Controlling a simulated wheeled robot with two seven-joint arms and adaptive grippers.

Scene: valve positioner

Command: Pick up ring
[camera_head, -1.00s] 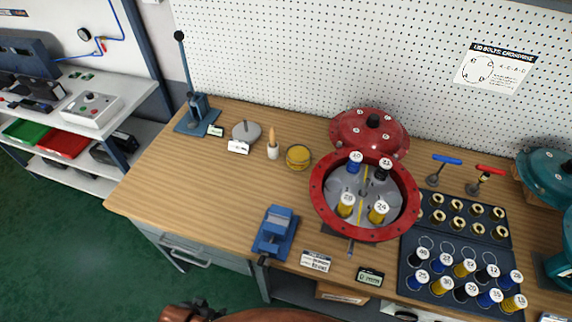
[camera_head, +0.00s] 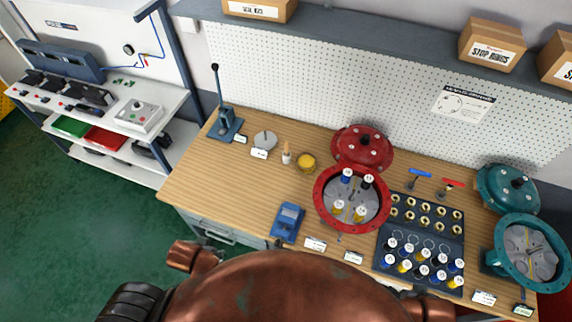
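Several thin dark rings (camera_head: 413,237) lie in a row on the lower dark tray (camera_head: 420,287), just behind the numbered cylinders. Several brass-coloured ring-shaped pieces (camera_head: 411,211) sit in two rows on the upper dark tray. Which of these the task calls the ring, I cannot tell. A red flanged round housing (camera_head: 319,199) stands open left of the trays, with several numbered blue, yellow and black cylinders inside. Its red domed lid (camera_head: 362,148) lies behind it. Neither of my grippers is in view. My own reddish-brown body fills the bottom middle.
A yellow tin (camera_head: 307,163), a brush, a grey disc and a lever press (camera_head: 226,124) stand behind. A teal housing (camera_head: 493,241) and lid are at right. The bench's left part is clear.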

